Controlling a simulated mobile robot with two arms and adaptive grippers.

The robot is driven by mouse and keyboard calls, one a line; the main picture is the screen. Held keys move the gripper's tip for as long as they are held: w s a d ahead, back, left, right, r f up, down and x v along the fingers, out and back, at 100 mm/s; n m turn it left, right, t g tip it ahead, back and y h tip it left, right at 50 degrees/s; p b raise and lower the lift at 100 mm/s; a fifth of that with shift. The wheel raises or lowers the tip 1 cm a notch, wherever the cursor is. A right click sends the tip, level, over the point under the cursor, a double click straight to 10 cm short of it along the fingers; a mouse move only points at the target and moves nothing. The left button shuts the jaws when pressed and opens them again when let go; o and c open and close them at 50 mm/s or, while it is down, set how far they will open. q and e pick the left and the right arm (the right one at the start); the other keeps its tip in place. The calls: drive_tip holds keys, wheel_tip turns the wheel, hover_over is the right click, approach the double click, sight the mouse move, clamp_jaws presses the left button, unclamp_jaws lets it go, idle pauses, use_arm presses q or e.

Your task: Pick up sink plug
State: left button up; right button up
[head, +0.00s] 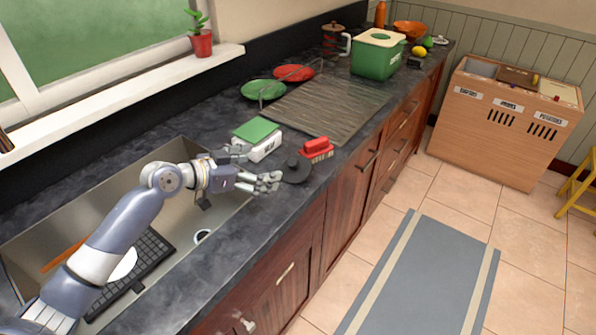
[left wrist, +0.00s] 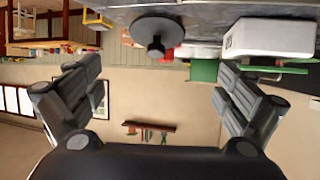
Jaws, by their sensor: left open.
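The sink plug (head: 297,170), a dark round disc with a knob, lies on the dark counter near its front edge, right of the sink. It also shows near the top of the left wrist view (left wrist: 157,33), between the directions of the two fingers. My left gripper (head: 258,168) is open and empty, its fingers spread just left of the plug. In the left wrist view the open fingers (left wrist: 157,78) have a clear gap between them. I cannot tell whether a fingertip touches the plug. My right gripper is not in view.
A white box with a green sponge (head: 258,140) stands close behind the gripper. A red brush (head: 316,148) lies just beyond the plug. The sink (head: 215,215) opens at left, holding a dark rack (head: 135,272). A ribbed drainboard (head: 325,108) lies farther back.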

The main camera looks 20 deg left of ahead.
sight(291, 163)
use_arm(q)
drive_tip(key=p+x, duration=0.1)
drive_tip(key=x, duration=0.3)
drive_tip(key=shift+w+d+r, duration=0.1)
drive_tip(key=shift+d+r, duration=0.05)
drive_tip(key=shift+d, duration=0.15)
drive_tip(key=shift+w+d, duration=0.15)
drive_tip(key=shift+w, duration=0.1)
drive_tip(key=p+x, duration=0.2)
drive_tip(key=x, duration=0.2)
drive_tip(key=shift+w+d, duration=0.25)
drive_tip(key=shift+d, duration=0.05)
drive_tip(key=shift+w+d+f, duration=0.2)
drive_tip(key=shift+w+f, duration=0.1)
drive_tip(key=shift+f, duration=0.1)
drive_tip(key=shift+s, duration=0.1)
drive_tip(key=c, duration=2.3)
